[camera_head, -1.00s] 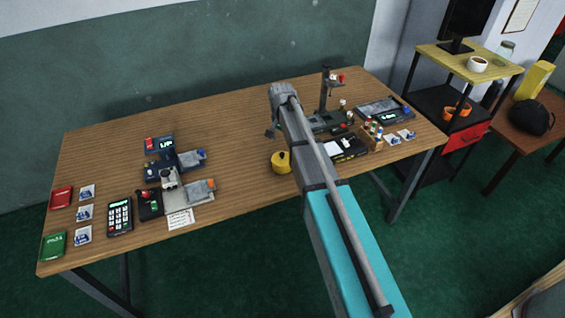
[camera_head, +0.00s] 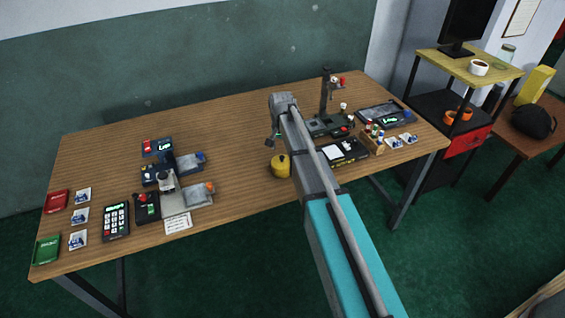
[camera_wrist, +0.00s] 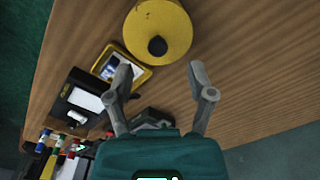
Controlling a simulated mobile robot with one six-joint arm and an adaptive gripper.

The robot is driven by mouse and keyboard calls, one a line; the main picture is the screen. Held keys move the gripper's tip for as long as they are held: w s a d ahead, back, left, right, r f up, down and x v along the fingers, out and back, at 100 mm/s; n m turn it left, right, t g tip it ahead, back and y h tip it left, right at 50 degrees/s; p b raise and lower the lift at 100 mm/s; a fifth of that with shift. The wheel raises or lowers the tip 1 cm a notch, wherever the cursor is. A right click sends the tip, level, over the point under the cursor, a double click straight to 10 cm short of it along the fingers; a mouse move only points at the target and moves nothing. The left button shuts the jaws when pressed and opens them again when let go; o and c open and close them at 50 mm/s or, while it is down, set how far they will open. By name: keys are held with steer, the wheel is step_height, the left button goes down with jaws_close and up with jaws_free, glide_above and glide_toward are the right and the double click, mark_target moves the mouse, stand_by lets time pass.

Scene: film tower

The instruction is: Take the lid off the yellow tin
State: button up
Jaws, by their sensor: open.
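The yellow tin (camera_head: 281,168) stands on the wooden table, near its front edge, just left of my arm in the head view. In the wrist view the yellow tin's lid (camera_wrist: 171,23) shows from above as a round yellow disc with a dark knob (camera_wrist: 157,46). The lid is on the tin. My gripper (camera_wrist: 161,70) is open and empty. Its fingertips are apart from the tin, which lies beyond them toward the top of the wrist view. In the head view my gripper (camera_head: 270,140) is small and partly hidden by my arm, above the table behind the tin.
A yellow-framed device (camera_wrist: 122,70) and a black box (camera_wrist: 80,97) lie beside the tin in the wrist view. A drill-press-like stand (camera_head: 327,100) is at the back right. A keypad (camera_head: 116,221) and other devices occupy the left. The table's middle (camera_head: 225,140) is clear.

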mark_target(282, 156)
steer(key=shift+d+f+b, duration=0.1)
steer(key=shift+f+b, duration=2.15)
steer(key=shift+f, duration=0.2)
jaws_close()
